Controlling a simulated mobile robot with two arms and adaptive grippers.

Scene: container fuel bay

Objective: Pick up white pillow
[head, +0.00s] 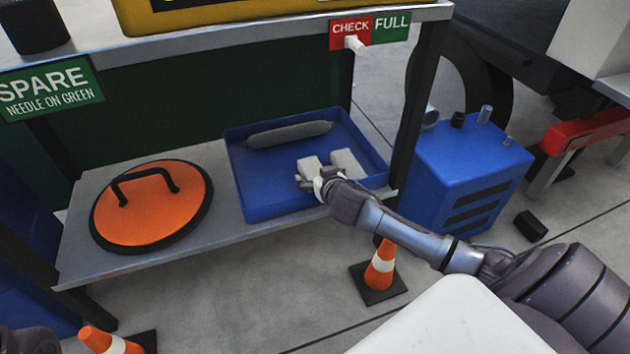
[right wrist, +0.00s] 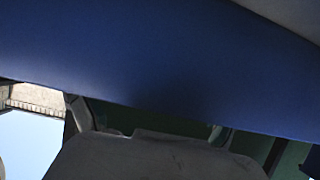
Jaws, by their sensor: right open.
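Two small white pillow-like blocks lie side by side in a blue tray (head: 272,208): a left white pillow (head: 311,163) and a right white pillow (head: 347,162). My right gripper (head: 306,183) is open at the tray's near side, close against the left pillow; whether it touches is unclear. In the right wrist view, the blue tray wall (right wrist: 150,60) crosses the top, and a pale grey shape fills the bottom middle; I cannot tell whether it is a pillow.
A long grey roll (head: 290,134) lies at the tray's back. An orange lid with a black handle (head: 150,215) sits left on the shelf (head: 215,238). A shelf post (head: 412,110) and blue machine (head: 465,165) stand right. Traffic cones (head: 381,268) stand on the floor.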

